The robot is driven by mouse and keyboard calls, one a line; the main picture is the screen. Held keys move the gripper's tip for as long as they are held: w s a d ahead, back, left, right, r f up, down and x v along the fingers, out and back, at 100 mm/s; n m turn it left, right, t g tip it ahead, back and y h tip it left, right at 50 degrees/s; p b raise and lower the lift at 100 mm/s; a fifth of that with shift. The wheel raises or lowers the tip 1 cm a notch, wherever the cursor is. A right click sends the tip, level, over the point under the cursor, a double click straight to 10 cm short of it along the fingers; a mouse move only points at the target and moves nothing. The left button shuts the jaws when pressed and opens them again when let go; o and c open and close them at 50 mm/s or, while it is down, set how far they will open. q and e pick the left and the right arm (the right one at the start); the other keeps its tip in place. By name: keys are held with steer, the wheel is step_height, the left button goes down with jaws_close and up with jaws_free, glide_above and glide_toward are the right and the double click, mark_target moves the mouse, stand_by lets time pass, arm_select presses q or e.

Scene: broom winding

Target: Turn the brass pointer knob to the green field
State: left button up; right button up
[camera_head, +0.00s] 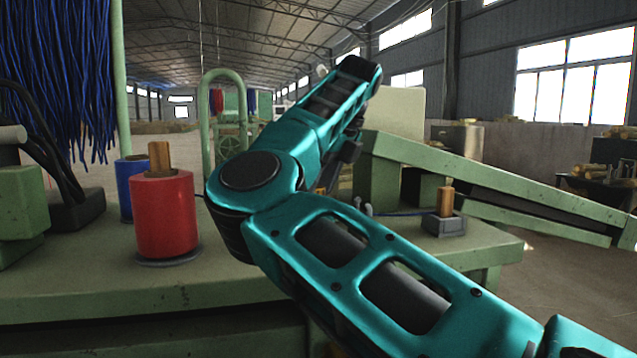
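I cannot make out the brass pointer knob or the green field. My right arm (350,255), teal, comes in from the lower right, bends at a black joint and reaches up over the green bench. It covers the bench's middle. A little brownish material shows behind the arm's bend, too hidden to identify. My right gripper's fingers cannot be seen; they may be behind the arm. My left gripper is not in view.
On the green bench (120,292) stand a red spool (165,220) with a brass-coloured post, a blue spool (128,185) behind it, and a grey block (445,224) with a similar post. Blue bristles (60,75) hang at left. A green sloping frame (500,183) extends right.

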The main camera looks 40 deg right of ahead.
steer(key=shift+c, duration=0.3)
steer(key=c, duration=1)
steer(key=shift+o, duration=0.2)
